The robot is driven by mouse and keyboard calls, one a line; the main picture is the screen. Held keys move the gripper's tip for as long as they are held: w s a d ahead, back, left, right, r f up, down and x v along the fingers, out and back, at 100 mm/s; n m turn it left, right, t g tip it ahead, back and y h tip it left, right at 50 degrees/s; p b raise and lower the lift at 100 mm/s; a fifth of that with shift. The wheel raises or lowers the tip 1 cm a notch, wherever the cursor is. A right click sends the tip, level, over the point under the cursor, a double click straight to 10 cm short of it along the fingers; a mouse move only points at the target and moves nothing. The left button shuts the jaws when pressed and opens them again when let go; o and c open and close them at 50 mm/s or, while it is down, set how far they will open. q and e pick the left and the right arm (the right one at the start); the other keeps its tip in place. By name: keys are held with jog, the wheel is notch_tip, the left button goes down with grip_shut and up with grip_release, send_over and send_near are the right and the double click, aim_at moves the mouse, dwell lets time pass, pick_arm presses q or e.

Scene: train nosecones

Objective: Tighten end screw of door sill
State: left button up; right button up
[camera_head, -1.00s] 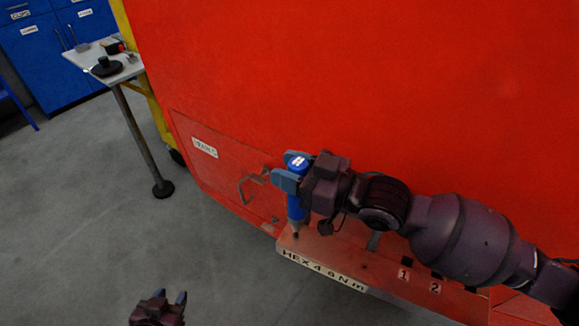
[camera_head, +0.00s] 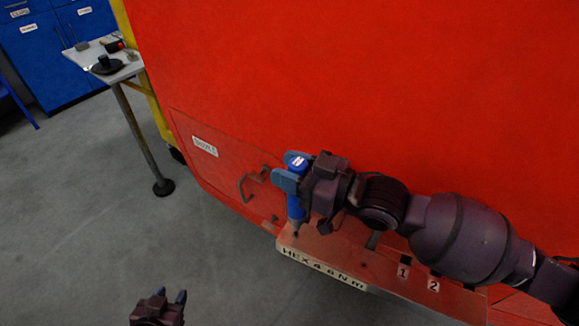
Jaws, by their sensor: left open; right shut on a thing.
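My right gripper (camera_head: 292,181) is shut on a blue screwdriver (camera_head: 296,206) that stands roughly upright, with its tip down at the left end of the door sill (camera_head: 330,246). The sill is a red ledge with a "HEX 4 6 N m" label (camera_head: 322,269) on its front edge. The end screw under the tip is too small to make out, so I cannot tell whether the tip sits in it. My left gripper (camera_head: 170,297) is open and empty at the bottom of the view, low and away from the sill.
The large red nosecone (camera_head: 380,90) fills the right and middle. A handle (camera_head: 250,184) sticks out left of the screwdriver. Tags 1 (camera_head: 403,272) and 2 (camera_head: 434,285) mark the sill. A small table (camera_head: 87,54) stands at upper left. The grey floor (camera_head: 90,230) is clear.

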aim_at(290, 158)
dwell(0.8)
jog(key=shift+f+p, duration=0.15)
jog(key=shift+p, duration=0.25)
dwell(0.9)
jog(key=shift+r+p, duration=1.35)
jog(key=shift+p, duration=0.2)
jog(key=shift+r, duration=1.35)
